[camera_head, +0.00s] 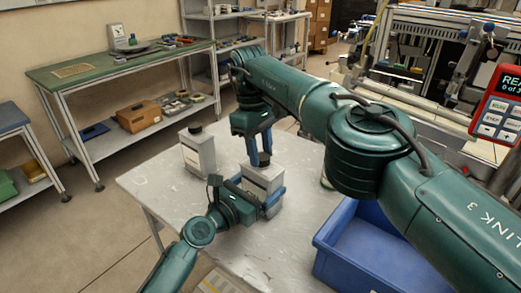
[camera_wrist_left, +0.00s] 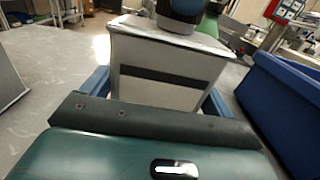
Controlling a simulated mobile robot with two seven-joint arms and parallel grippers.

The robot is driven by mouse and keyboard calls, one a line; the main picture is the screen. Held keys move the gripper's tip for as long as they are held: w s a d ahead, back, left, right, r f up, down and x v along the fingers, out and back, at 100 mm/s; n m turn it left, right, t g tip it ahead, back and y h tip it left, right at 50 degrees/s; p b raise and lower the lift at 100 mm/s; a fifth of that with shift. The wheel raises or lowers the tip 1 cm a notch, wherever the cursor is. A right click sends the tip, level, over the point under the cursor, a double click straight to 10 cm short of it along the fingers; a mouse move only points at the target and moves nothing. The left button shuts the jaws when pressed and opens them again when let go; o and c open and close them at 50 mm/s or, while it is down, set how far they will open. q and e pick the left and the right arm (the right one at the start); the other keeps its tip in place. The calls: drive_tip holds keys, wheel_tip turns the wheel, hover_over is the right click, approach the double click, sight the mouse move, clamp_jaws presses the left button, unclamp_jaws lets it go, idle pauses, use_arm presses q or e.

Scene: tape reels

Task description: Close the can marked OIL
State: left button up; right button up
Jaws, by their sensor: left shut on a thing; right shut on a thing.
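A grey, box-shaped can (camera_head: 262,178) stands on the table. No OIL lettering can be read on it; the left wrist view shows a pale side with a dark band (camera_wrist_left: 165,77). My left gripper (camera_head: 261,192) is shut on this can, its blue fingers along two sides. My right gripper (camera_head: 260,158) points down from above, shut at the middle of the can's top, where the cap is. Its fingers hide the cap, so how the cap sits cannot be told. A second grey can (camera_head: 198,151) with a black cap stands to the left, its label unreadable.
The pale table (camera_head: 165,190) has free room at its left and front. A blue bin (camera_head: 335,243) stands at the right. My right arm crosses above the table, partly hiding a small object (camera_head: 326,182). A red display unit (camera_head: 502,105) is at the right edge.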

drive_tip(key=shift+s+m, duration=0.1)
drive_tip(key=shift+m, duration=0.9)
drive_tip(key=o, duration=0.9)
